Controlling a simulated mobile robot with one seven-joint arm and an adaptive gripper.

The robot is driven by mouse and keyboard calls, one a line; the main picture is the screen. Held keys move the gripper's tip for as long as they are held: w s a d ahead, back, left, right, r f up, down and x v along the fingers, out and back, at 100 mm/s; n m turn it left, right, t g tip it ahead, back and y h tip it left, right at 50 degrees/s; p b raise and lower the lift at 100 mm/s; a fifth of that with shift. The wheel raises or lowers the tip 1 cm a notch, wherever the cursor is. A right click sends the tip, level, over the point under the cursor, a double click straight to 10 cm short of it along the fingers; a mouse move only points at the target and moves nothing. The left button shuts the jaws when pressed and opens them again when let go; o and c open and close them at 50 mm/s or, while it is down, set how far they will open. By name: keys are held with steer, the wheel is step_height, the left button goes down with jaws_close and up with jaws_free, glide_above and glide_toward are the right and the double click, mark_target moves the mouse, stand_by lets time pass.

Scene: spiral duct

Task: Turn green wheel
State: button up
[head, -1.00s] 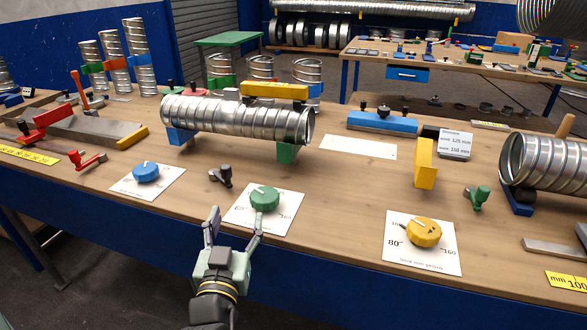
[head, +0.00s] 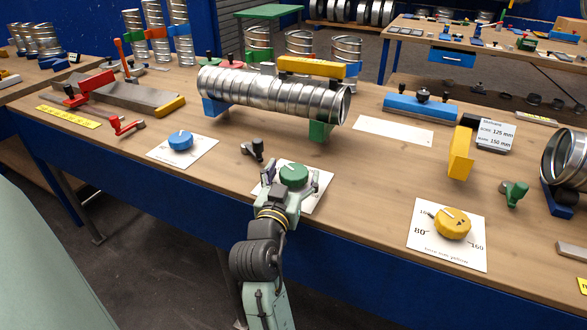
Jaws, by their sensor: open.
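The green wheel (head: 293,176) is a ribbed round knob on a white card (head: 317,200) near the front edge of the workbench, in the head view. My gripper (head: 292,182) is open, with one finger on the left of the wheel and the other on its right. The fingers appear to straddle the wheel; I cannot tell whether they touch it. The gripper's body hides the front of the card and its scale.
A blue wheel (head: 180,140) on a card is to the left, and a yellow wheel (head: 452,223) on a card is to the right. A small dark clamp (head: 253,150) stands close on the left. A spiral duct (head: 272,93) lies behind on blue and green supports.

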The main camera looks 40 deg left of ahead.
steer(key=shift+w+a, duration=0.1)
steer(key=shift+w, duration=0.2)
steer(key=shift+c, duration=0.2)
steer(key=c, duration=1.1)
